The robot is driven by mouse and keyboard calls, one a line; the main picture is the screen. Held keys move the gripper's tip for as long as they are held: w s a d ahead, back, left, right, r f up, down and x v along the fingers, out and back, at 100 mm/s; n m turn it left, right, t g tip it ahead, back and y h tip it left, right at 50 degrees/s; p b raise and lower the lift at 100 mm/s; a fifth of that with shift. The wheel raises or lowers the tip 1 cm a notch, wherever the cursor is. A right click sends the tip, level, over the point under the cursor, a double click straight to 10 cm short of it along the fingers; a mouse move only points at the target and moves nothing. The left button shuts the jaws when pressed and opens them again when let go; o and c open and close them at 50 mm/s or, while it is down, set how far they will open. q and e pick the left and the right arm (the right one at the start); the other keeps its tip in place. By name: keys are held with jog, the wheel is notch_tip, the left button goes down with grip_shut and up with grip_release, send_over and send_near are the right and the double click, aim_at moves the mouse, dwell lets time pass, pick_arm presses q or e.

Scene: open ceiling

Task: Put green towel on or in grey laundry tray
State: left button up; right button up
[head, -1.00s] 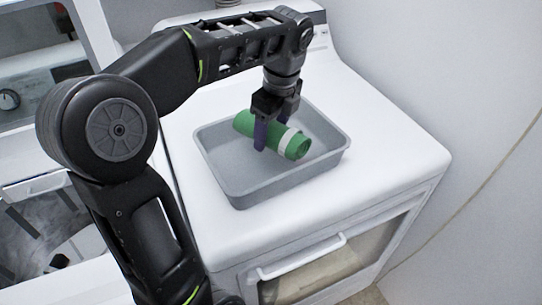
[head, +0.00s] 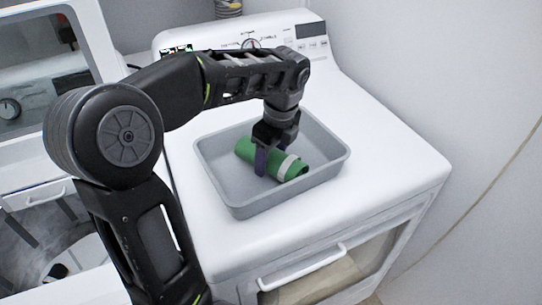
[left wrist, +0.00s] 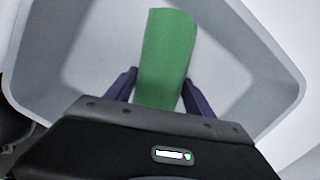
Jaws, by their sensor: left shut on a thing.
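The green towel (head: 293,169) is rolled up with a pale band around it. It lies between the walls of the grey laundry tray (head: 240,209), low inside it; I cannot tell if it rests on the tray floor. My left gripper (head: 266,163) reaches down from above and is shut on the towel around its middle. In the left wrist view the towel (left wrist: 167,50) sits between the two purple fingers (left wrist: 160,88), with the tray (left wrist: 55,80) around it. My right gripper is not in view.
The tray stands on the white top of a dryer (head: 390,160), with free room to its right and in front. A control panel (head: 300,40) rises at the back. An open washer (head: 30,200) is at the left, and a wall at the right.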

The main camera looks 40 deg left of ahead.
aim_at(275, 151)
pick_arm(q)
jog(key=shift+f, duration=0.1)
jog(key=o, duration=1.7)
jog(key=shift+c, duration=0.2)
jog(key=r, duration=0.5)
jog(key=d+r+p, duration=0.1)
jog(key=r, duration=0.1)
jog(key=shift+r, duration=0.2)
jog(key=r+p, duration=0.2)
jog(key=p, duration=0.1)
jog(key=r+p, duration=0.1)
jog(key=shift+d+r, duration=0.3)
jog(key=shift+r, duration=0.1)
jog(key=shift+d+r+p, duration=0.1)
jog(key=shift+r+p, duration=0.35)
jog(key=shift+p, duration=0.2)
jog(key=shift+f, duration=0.1)
